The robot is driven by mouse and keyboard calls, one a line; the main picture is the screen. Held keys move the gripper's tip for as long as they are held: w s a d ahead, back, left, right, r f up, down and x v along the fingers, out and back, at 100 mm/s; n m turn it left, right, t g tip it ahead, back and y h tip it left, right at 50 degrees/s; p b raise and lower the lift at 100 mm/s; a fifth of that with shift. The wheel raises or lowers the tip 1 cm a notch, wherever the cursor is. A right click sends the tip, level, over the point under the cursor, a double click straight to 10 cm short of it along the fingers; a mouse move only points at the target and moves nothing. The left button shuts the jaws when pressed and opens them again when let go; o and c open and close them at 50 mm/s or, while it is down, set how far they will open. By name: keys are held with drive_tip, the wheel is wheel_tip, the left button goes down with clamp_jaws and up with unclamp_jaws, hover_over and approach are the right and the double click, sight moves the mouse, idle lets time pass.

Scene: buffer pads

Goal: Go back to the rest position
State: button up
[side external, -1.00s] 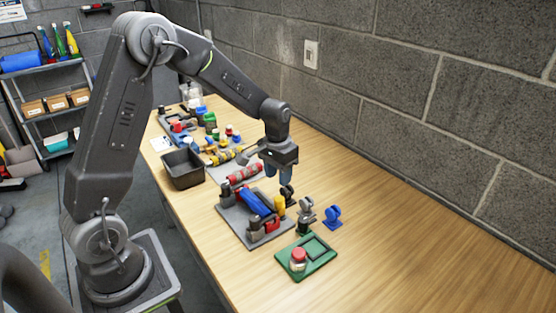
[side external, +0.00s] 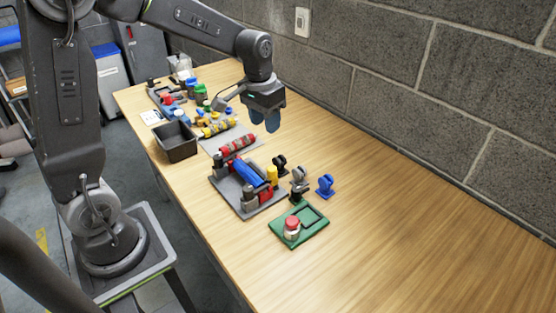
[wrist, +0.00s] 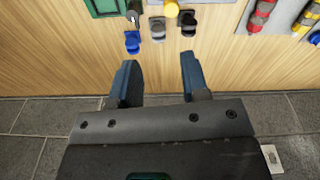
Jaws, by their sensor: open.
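My gripper (side external: 265,122) hangs in the air above the table, beyond the grey pad and towards the wall. In the wrist view my gripper (wrist: 160,62) has its two blue fingers spread apart, with nothing between them. Below it in that view are bare wood and the grey block floor or wall.
A grey pad (side external: 228,189) carries blue, red and yellow parts. A green pad (side external: 313,218) holds a red-topped piece (side external: 291,226). Black, grey (side external: 299,182) and blue (side external: 325,185) small stands are beside them. A black bin (side external: 176,155) stands at left. The table's right side is clear.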

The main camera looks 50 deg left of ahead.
drive_tip(key=s+d+r+t, duration=0.2)
drive_tip(key=s+d+r, duration=0.1)
drive_tip(key=s, duration=0.6)
drive_tip(key=s+d+r+m+t, duration=0.1)
drive_tip(key=s+d+r, duration=0.3)
drive_tip(key=s, duration=0.5)
drive_tip(key=shift+s+d+r+t, duration=0.15)
drive_tip(key=shift+s+r+t, duration=0.25)
drive_tip(key=shift+t, duration=0.4)
